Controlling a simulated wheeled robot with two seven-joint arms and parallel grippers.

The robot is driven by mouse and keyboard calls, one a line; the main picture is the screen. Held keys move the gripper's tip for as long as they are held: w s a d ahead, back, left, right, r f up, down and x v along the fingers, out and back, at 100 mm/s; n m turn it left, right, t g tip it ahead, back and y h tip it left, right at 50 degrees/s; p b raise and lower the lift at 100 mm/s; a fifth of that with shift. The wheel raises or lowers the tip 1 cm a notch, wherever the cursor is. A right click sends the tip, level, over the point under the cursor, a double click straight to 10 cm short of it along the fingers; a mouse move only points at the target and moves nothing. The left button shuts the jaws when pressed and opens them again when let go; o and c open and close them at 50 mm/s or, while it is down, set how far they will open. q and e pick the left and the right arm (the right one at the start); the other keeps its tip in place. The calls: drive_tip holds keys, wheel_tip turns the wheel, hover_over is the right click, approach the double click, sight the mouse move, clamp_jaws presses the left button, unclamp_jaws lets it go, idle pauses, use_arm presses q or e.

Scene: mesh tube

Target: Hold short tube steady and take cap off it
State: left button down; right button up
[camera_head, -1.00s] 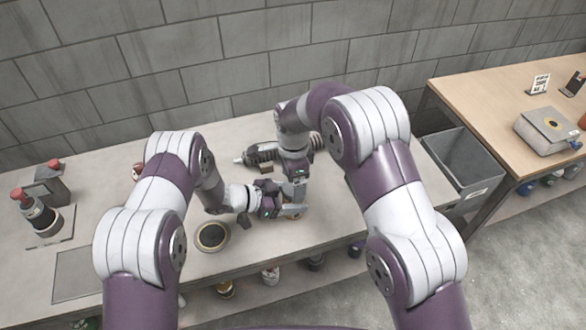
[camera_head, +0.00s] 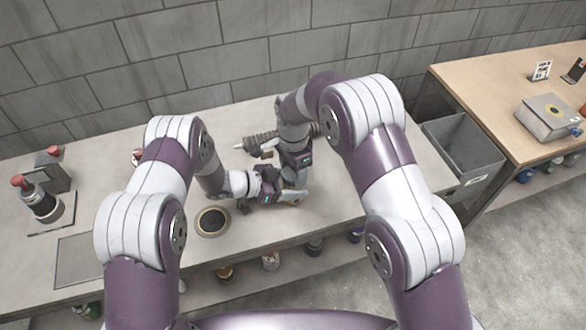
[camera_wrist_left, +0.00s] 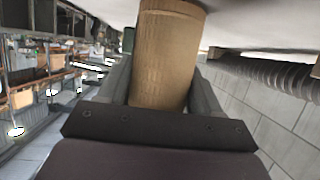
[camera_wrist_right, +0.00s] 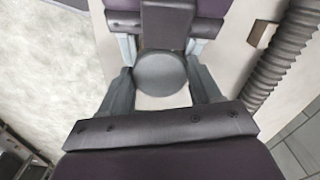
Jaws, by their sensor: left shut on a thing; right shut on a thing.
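The short tube (camera_wrist_left: 165,60) is a tan cylinder in the left wrist view. It stands between the fingers of my left gripper (camera_head: 287,197), which is shut on it. My left gripper shows at the top of that view, close to the cap. In the head view both grippers meet over the counter, and they largely hide the tube and cap. Whether the cap has come apart from the tube cannot be told.
A ribbed dark tube (camera_head: 262,141) lies on the counter behind the grippers. A round dark-centred dish (camera_head: 212,222) sits at the front edge, left of them. Red-topped tools (camera_head: 40,203) stand far left. A grey bin (camera_head: 462,150) and a wooden table (camera_head: 500,85) are to the right.

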drive_tip(key=o, duration=1.2)
wheel_tip(320, 180, up, 7)
drive_tip(key=shift+r+m, duration=0.15)
drive_tip(key=shift+m, duration=1.05)
drive_tip(key=shift+c, duration=0.3)
drive_tip(key=shift+r+m, duration=0.2)
drive_tip(key=shift+m, duration=0.1)
wheel_tip(320, 180, down, 8)
drive_tip(key=shift+r, duration=0.1)
drive_tip(key=c, duration=1.1)
drive_tip(key=shift+n, duration=1.2)
drive_tip(key=shift+c, duration=0.2)
drive_tip(key=shift+r, duration=0.2)
